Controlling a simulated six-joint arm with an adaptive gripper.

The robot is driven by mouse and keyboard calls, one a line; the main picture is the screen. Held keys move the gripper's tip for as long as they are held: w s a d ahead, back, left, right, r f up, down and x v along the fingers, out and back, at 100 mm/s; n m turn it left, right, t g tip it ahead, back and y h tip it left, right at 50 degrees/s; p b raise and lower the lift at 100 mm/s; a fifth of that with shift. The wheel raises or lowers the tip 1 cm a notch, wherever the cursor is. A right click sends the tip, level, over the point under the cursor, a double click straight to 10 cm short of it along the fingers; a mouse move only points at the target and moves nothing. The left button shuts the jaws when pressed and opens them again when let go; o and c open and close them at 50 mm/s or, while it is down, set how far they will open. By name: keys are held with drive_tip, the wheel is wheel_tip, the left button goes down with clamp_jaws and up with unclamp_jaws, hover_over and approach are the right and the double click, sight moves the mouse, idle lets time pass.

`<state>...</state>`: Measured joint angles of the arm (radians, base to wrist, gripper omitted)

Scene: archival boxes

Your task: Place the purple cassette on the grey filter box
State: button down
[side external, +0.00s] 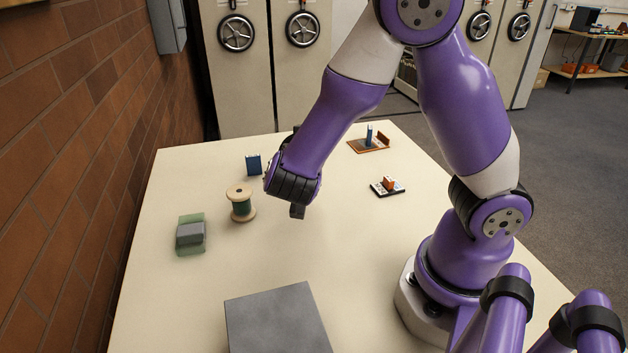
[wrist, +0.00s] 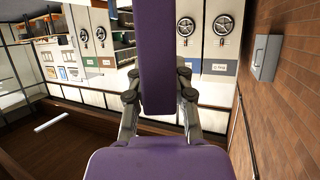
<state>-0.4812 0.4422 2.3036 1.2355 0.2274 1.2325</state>
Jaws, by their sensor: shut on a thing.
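In the wrist view, my gripper (wrist: 158,85) is shut on a purple slab, the purple cassette (wrist: 156,45), with one finger on each side of it. In the side view my forearm and wrist hang above the middle of the table, and they hide the fingers and the cassette. A large plain grey box (side external: 275,322) stands at the near edge of the table. A smaller grey block (side external: 190,235) sits on a translucent green piece at the left. I cannot tell for certain which is the filter box. The cassette is apart from both.
A small board with an orange part (side external: 388,185) and a brown tray with a blue upright (side external: 369,143) lie farther back. The table centre is clear.

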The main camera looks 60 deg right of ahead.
drive_tip(key=shift+n+t, duration=0.4)
drive_tip(key=r, duration=0.4)
drive_tip(key=shift+w+a+r, duration=0.15)
drive_tip(key=shift+w+a, duration=0.2)
drive_tip(key=shift+a, duration=0.05)
drive_tip(key=w+a+r+n+t+y, duration=0.4)
drive_tip(key=a+r+n+t+y, duration=0.35)
drive_tip(key=a+n+y, duration=0.4)
drive_tip(key=s+a+f+n+g+y, duration=0.2)
drive_tip(key=a+f+n+y, duration=0.1)
drive_tip(key=a+n+y, duration=0.3)
drive_tip(key=s+a+f+n+g+y, duration=0.2)
drive_tip(key=a+f+n+y, duration=0.2)
drive_tip(key=a, duration=0.4)
drive_tip(key=s+a+r+n+g+y, duration=0.2)
drive_tip(key=s+a+r+n+g, duration=0.15)
drive_tip(key=s, duration=0.25)
drive_tip(key=s+a+r+n+g+y, duration=0.2)
drive_tip(key=s+a+n+g+y, duration=0.1)
drive_tip(key=s+n+g, duration=0.2)
drive_tip(key=shift+n+g+h, duration=0.25)
drive_tip(key=shift+n+g, duration=0.15)
drive_tip(key=f, duration=0.5)
drive_tip(key=s+f, duration=0.1)
drive_tip(key=f, duration=0.2)
drive_tip(key=shift+d, duration=0.2)
